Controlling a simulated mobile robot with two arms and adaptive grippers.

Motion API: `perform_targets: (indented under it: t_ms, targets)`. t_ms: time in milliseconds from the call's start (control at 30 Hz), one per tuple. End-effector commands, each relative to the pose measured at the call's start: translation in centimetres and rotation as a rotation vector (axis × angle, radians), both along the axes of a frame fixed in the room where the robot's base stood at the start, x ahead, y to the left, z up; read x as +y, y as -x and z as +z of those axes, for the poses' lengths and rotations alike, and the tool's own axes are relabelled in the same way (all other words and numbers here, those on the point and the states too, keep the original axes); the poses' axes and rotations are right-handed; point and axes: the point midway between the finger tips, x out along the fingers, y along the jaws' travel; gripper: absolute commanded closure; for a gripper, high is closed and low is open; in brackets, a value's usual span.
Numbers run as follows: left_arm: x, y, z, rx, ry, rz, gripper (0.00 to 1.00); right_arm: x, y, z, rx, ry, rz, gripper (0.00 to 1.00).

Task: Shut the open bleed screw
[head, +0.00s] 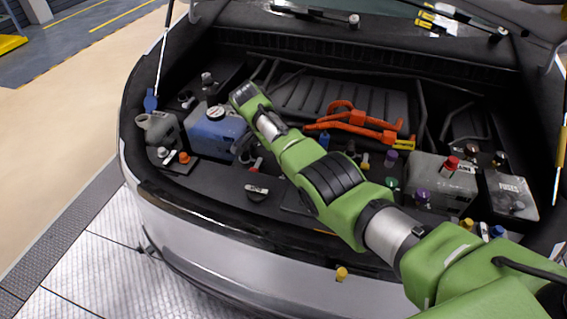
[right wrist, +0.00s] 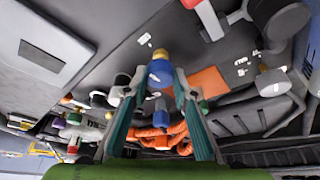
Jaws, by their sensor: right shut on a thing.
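My right gripper (right wrist: 158,84) shows in the right wrist view with its two teal fingers. They are closed on a small blue piece with a brass-coloured end (right wrist: 160,70). I cannot tell whether this piece is the bleed screw, or how far it is turned. In the head view my green right arm reaches from the lower right across the engine bay to the blue tank (head: 213,133). The fingertips and the held piece cannot be made out clearly there. My left gripper is in neither view.
Orange hoses (head: 355,122) lie behind my arm. A grey tank (head: 150,130) stands at the left, and a grey battery-like box (head: 442,180) and fuse box (head: 510,195) at the right. Several coloured caps stand around. The front edge of the bay (head: 215,210) lies nearer me.

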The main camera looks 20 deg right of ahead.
Motion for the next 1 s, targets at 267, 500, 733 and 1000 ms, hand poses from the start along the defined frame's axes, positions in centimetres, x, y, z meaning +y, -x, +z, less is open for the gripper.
perform_targets:
  t_ms: [267, 500, 733, 1000]
  targets:
    - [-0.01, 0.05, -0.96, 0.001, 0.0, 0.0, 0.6, -0.06, -0.01, -0.05, 0.0, 0.001, -0.043, 0.96]
    - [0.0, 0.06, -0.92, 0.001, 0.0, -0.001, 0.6, -0.08, -0.02, 0.02, 0.0, 0.001, -0.046, 0.96]
    - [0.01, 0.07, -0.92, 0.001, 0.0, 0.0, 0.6, -0.07, -0.03, 0.02, 0.0, 0.0, -0.045, 0.58]
    - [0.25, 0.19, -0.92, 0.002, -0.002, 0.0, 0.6, -0.03, -0.03, 0.06, 0.0, 0.0, -0.043, 0.58]
